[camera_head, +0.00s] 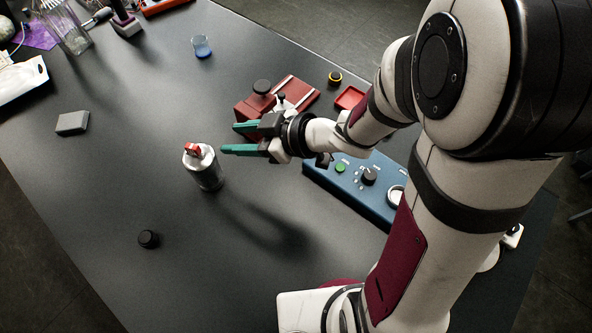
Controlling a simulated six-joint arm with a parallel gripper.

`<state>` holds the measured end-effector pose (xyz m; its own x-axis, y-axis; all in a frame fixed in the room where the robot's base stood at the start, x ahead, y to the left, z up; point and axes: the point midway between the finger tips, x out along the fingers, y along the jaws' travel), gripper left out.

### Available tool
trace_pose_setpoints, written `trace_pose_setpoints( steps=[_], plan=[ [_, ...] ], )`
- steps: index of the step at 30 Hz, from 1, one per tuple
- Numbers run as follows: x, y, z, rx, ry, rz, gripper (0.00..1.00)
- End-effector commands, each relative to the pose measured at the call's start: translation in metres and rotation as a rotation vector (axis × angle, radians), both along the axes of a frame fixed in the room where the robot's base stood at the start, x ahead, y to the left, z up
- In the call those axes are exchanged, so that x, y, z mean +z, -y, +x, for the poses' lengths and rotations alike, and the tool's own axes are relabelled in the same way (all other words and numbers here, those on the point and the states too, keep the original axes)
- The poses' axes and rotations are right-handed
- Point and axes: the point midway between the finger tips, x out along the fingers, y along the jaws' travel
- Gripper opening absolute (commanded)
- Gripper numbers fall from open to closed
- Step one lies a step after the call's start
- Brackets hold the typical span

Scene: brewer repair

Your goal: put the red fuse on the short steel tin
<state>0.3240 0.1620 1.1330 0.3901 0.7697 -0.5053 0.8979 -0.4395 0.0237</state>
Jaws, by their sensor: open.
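A steel tin (208,174) stands upright on the dark table, left of my gripper. A small red piece (192,150), which looks like the red fuse, rests on top of the tin, toward the left of its lid. My gripper (228,138) has teal fingers that are spread open with nothing between them. The fingertips point left, a short way to the right of the tin and apart from the fuse in the picture. The exact height of the fingers over the table is hard to tell.
A red fixture (305,97) with a black knob stands behind my gripper. A blue control box (345,180) lies to its right, partly behind my arm. A black knob (148,239), a grey block (72,123) and a blue-bottomed cup (202,47) stand apart.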

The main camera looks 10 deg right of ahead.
Motion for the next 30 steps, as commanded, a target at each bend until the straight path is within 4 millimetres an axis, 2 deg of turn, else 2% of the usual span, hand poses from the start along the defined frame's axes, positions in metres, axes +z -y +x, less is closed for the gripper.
trace_pose_setpoints(
  steps=[2, 3, 5, 6, 7, 8, 9, 11, 12, 15, 18, 21, 30],
  plan=[
    [0.005, 0.031, 0.029, -0.194, 0.025, -0.095, 0.47],
    [0.01, 0.06, 0.045, -0.355, 0.026, -0.166, 0.47],
    [0.019, 0.116, 0.054, -0.636, -0.018, -0.272, 0.47],
    [0.023, 0.152, 0.044, -0.821, -0.086, -0.325, 0.47],
    [0.025, 0.173, 0.029, -0.946, -0.156, -0.355, 0.47],
    [0.026, 0.19, 0.009, -1.059, -0.239, -0.375, 0.47],
    [0.025, 0.203, -0.022, -1.184, -0.371, -0.385, 0.47],
    [0.023, 0.203, -0.072, -1.311, -0.587, -0.372, 0.47],
    [0.022, 0.194, -0.102, -1.357, -0.728, -0.352, 0.47],
    [0.027, 0.159, -0.159, -1.381, -1.018, -0.289, 0.47],
    [0.033, 0.135, -0.188, -1.36, -1.18, -0.247, 0.47],
    [0.036, 0.127, -0.196, -1.349, -1.229, -0.236, 0.47],
    [0.036, 0.128, -0.196, -1.352, -1.228, -0.239, 0.47]
  ],
)
